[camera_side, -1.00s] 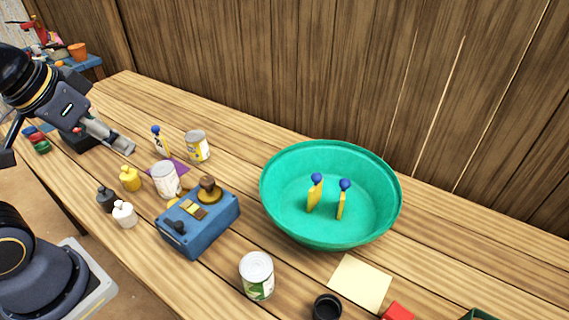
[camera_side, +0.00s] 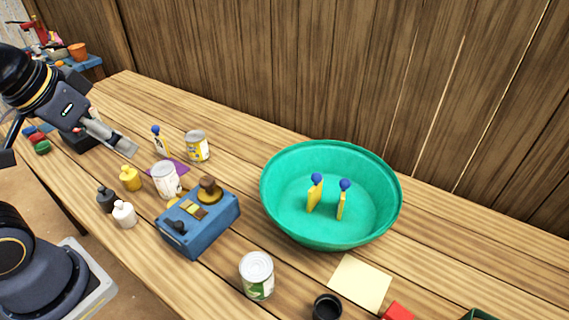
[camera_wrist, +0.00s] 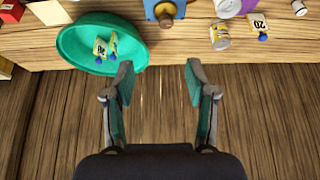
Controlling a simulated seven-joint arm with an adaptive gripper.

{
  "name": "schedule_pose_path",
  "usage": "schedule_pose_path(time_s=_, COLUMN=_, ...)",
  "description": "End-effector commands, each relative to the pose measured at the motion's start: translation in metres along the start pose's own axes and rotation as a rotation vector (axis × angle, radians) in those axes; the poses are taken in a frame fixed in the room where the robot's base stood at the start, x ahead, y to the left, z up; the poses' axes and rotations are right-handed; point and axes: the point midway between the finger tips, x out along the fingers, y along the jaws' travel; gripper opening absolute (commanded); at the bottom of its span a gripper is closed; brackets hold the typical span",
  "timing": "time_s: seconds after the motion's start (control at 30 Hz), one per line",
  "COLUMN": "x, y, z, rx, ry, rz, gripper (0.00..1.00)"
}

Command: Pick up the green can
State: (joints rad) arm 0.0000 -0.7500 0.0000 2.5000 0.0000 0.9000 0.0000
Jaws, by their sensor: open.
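The green can (camera_side: 257,283), silver-topped with a white and green label, stands upright on the wooden table near its front edge, in front of the green bowl and right of the blue box. I cannot make it out in the wrist view. My gripper (camera_side: 124,147) is at the far left end of the table in the side view, well away from the can. In the wrist view its fingers (camera_wrist: 158,82) are spread apart with nothing between them.
The green bowl (camera_side: 280,217) holds two yellow pieces with blue knobs. The blue box (camera_side: 197,240), a yellow-labelled can (camera_side: 197,147), a white can (camera_side: 165,180) and small bottles stand left of the green can. A black cup (camera_side: 327,307) and pale pad (camera_side: 360,283) lie right.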

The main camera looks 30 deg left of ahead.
Motion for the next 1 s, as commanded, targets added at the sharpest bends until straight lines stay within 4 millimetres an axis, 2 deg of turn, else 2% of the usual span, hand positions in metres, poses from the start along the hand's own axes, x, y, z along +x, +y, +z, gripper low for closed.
schedule_pose_path(time_s=0.07, x=0.0, y=0.0, z=0.0, rx=0.0, ry=0.0, rz=0.0, gripper=0.68)
schedule_pose_path(time_s=0.37, x=0.0, y=0.0, z=0.0, rx=0.0, ry=0.0, rz=0.0, gripper=0.99)
schedule_pose_path(time_s=0.73, x=-0.001, y=0.0, z=-0.003, rx=0.028, ry=0.01, rz=-0.001, gripper=0.99)
schedule_pose_path(time_s=0.8, x=-0.006, y=0.001, z=-0.021, rx=0.088, ry=0.038, rz=-0.004, gripper=0.99)
schedule_pose_path(time_s=0.87, x=-0.002, y=0.008, z=-0.034, rx=0.149, ry=0.021, rz=0.005, gripper=0.99)
schedule_pose_path(time_s=0.97, x=0.016, y=0.032, z=-0.055, rx=0.288, ry=-0.036, rz=0.041, gripper=0.99)
schedule_pose_path(time_s=1.0, x=0.027, y=0.046, z=-0.062, rx=0.354, ry=-0.066, rz=0.06, gripper=0.99)
